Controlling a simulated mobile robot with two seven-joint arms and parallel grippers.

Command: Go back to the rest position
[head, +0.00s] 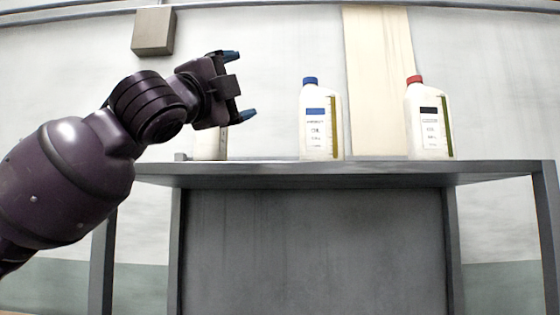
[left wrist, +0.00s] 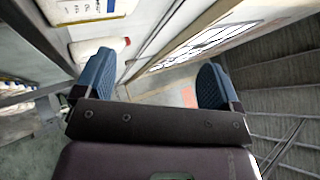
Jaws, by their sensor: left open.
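My left gripper (head: 240,86) is raised at the left of the head view, its two blue fingertips apart and nothing between them. It stays clear of the bottles and points to the right. In the left wrist view the open fingers (left wrist: 157,82) frame empty space. A blue-capped oil bottle (head: 318,122) stands upright to the right of the gripper. A red-capped oil bottle (head: 427,122) stands further right. A third pale container (head: 209,146) stands on the table, its upper part hidden behind the gripper. My right gripper is not in view.
The grey table (head: 370,172) carries the bottles, with free room between them. A small brown box (head: 154,31) is on the wall above my left arm.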

